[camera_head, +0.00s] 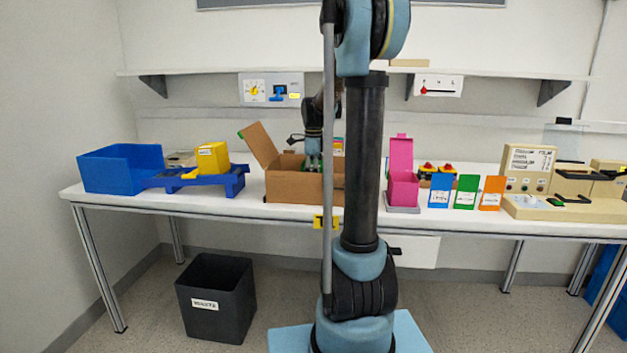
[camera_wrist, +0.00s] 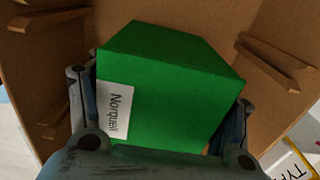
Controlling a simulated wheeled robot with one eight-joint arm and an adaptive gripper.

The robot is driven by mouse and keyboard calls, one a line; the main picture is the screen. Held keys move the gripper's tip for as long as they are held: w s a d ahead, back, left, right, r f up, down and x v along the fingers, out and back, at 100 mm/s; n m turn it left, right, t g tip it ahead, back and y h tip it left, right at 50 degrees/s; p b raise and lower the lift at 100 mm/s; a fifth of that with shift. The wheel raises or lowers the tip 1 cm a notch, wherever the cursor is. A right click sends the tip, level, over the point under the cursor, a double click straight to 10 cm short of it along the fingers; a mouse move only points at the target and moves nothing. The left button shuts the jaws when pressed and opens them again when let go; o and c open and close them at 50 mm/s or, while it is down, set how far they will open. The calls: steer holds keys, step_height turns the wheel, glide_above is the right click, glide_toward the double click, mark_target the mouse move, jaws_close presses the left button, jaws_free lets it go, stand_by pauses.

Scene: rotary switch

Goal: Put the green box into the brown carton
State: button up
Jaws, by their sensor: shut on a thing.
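The brown carton (camera_head: 290,187) stands open on the table, with a flap raised at its left. My gripper (camera_head: 314,163) points down into the carton's opening. In the wrist view my gripper (camera_wrist: 162,95) is shut on the green box (camera_wrist: 175,75), one finger on each side. The box has a white label reading "Norquell" and looks slightly turned. Brown carton walls (camera_wrist: 215,18) surround it. In the head view the carton's front wall and my arm hide most of the box. I cannot tell whether it touches the carton's floor.
A blue bin (camera_head: 122,168) and a yellow box (camera_head: 212,157) on a blue stand are left of the carton. A pink box (camera_head: 403,188) stands to its right, then blue, green and orange cards (camera_head: 465,192). A shelf (camera_head: 200,72) runs above. A dark waste bin (camera_head: 217,298) is on the floor.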

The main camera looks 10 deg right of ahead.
steer(key=shift+f, duration=0.2)
steer(key=o, duration=1.3)
steer(key=shift+o, duration=0.2)
step_height(320, 180, up, 12)
steer(key=shift+r, duration=0.1)
steer(key=shift+s, duration=0.15)
